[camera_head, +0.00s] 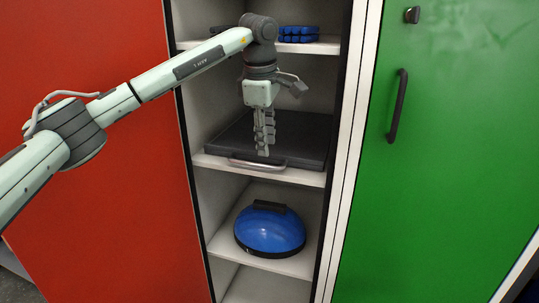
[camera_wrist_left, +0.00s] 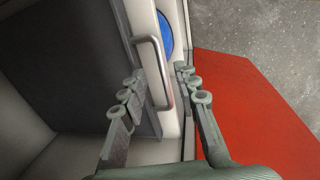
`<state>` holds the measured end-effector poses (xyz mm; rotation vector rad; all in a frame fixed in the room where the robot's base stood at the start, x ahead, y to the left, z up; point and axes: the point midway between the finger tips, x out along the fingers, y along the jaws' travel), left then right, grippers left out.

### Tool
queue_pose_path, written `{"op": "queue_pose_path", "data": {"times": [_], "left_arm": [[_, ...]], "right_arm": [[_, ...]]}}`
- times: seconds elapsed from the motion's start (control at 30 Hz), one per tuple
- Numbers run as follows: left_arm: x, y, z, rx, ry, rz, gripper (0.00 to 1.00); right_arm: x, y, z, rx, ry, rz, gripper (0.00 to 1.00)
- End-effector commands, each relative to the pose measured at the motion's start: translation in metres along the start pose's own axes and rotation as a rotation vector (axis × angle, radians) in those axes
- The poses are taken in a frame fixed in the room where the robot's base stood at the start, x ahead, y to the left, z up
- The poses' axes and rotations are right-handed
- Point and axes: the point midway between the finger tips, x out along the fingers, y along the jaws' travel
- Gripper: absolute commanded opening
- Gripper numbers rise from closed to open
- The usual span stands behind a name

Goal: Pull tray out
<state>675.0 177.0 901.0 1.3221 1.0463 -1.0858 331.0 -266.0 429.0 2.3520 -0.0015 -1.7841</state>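The dark tray (camera_head: 295,133) lies on the middle shelf of the open cabinet, with a silver bar handle (camera_head: 242,162) along its front edge. My left gripper (camera_head: 264,151) points down over the tray's front, close to the handle. In the left wrist view the gripper (camera_wrist_left: 162,82) is open. Its fingers stand on either side of the handle (camera_wrist_left: 168,90), and the dark tray (camera_wrist_left: 75,50) fills the left. I cannot tell whether a finger touches the handle. My right gripper is not in view.
A blue domed object (camera_head: 270,232) sits on the shelf below, and blue items (camera_head: 298,34) on the shelf above. A red panel (camera_head: 90,190) stands left of the cabinet opening, and a green door (camera_head: 445,160) with a dark handle (camera_head: 398,105) stands right.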

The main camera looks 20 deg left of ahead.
Motion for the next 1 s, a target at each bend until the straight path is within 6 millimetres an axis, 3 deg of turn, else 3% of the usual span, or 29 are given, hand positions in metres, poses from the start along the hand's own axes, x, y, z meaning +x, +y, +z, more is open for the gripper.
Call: {"op": "queue_pose_path", "data": {"times": [0.1, 0.3, 0.67, 0.93, 1.0], "left_arm": [[0.022, -0.001, 0.000, -0.001, -0.001, -0.004, 0.31], [0.047, 0.000, 0.001, -0.002, -0.003, -0.002, 0.31], [0.055, 0.000, 0.001, -0.002, -0.004, 0.000, 0.31], [0.054, 0.000, 0.001, -0.001, -0.004, 0.000, 0.00], [0.054, 0.000, 0.001, -0.001, -0.004, 0.000, 0.00]], "right_arm": [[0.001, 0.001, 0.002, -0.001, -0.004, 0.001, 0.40], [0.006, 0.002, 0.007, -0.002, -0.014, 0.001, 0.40], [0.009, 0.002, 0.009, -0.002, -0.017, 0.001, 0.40], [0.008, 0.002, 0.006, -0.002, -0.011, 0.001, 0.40], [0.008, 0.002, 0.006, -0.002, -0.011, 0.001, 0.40]]}}
